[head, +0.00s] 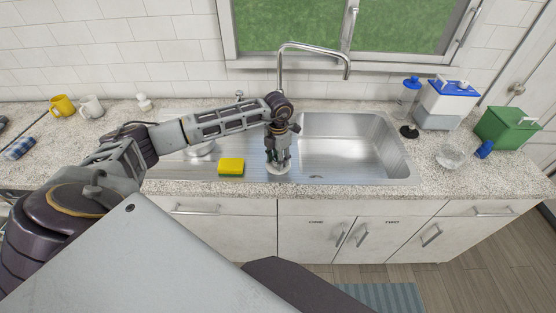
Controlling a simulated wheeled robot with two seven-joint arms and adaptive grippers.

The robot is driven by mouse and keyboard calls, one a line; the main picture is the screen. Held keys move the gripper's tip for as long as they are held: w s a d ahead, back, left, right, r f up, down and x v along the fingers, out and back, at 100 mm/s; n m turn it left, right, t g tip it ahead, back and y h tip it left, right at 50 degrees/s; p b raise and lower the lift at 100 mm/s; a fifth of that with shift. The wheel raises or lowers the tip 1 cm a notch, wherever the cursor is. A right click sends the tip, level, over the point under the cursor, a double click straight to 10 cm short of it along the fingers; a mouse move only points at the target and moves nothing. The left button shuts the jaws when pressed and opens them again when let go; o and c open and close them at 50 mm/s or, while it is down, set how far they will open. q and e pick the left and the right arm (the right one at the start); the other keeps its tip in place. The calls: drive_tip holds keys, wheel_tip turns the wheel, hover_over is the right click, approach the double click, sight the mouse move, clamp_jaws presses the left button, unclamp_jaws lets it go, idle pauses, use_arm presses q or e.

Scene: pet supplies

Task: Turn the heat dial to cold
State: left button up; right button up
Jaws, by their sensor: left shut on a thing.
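My left gripper (278,163) points down over the front of the steel sink unit, between the drainboard and the basin. It is shut on a small pale round thing (278,176), mostly hidden by the fingers. I cannot tell whether this thing is a dial. No heat dial with readable marks can be made out elsewhere in the head view. My right gripper is not in view.
A yellow sponge (231,167) lies left of the gripper. The basin (352,150) is empty; a tall faucet (313,48) stands behind.

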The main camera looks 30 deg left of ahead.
use_arm(q)
drive_tip(key=shift+n, duration=0.3)
drive_tip(key=o, duration=1)
drive_tip(key=shift+r, duration=0.1)
wheel_tip(320, 180, up, 12)
idle(0.5)
idle(0.5)
